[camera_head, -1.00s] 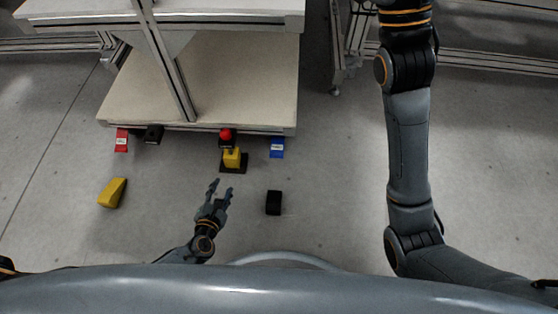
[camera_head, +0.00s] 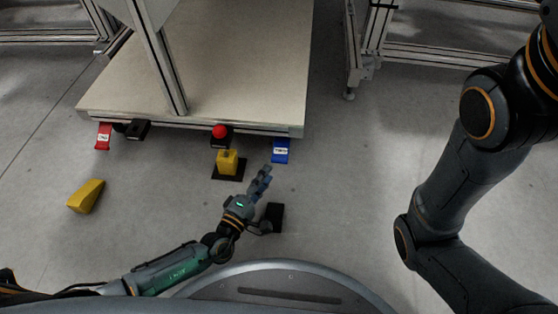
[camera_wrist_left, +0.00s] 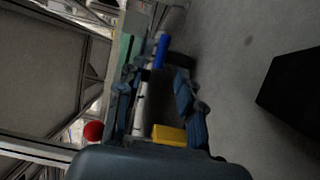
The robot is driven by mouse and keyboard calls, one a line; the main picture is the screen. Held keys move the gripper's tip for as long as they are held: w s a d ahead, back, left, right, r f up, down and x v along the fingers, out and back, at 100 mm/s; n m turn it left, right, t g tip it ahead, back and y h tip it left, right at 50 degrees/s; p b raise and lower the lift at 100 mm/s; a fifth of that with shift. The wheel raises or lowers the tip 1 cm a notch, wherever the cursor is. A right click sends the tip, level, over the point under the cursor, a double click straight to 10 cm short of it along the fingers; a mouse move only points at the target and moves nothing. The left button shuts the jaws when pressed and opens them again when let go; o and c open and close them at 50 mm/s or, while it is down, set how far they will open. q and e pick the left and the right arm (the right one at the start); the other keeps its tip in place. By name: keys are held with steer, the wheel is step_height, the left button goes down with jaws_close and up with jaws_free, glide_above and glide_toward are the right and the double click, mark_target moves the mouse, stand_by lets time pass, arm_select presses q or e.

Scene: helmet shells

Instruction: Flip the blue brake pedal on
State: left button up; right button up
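The blue brake pedal (camera_head: 281,151) sits at the lower front edge of the workstation, toward its right end, with a white label on it. Its blue face also shows in the left wrist view (camera_wrist_left: 161,50), beyond the gap between my fingers. I cannot tell whether it is up or down. My left gripper (camera_head: 266,172) is just in front of the pedal, slightly left of it, and looks apart from it. In the left wrist view my left gripper (camera_wrist_left: 155,85) has its fingers spread with nothing between them. My right gripper is out of view.
A red pedal (camera_head: 103,137) is at the workstation's left end. A red button (camera_head: 220,132) and a yellow block (camera_head: 228,162) are left of my left gripper. A black block (camera_head: 273,217) lies beside my wrist, a yellow wedge (camera_head: 86,196) far left. Floor to the right is clear.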

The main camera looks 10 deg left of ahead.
mark_target(279, 157)
arm_select(q)
steer(key=b+x, duration=0.3)
steer(key=x, duration=0.4)
steer(key=shift+w+d+f, duration=0.1)
steer(key=shift+w+f, duration=0.05)
steer(key=shift+w, duration=0.15)
steer(key=shift+w+d, duration=0.15)
steer(key=shift+w, duration=0.2)
jaws_close()
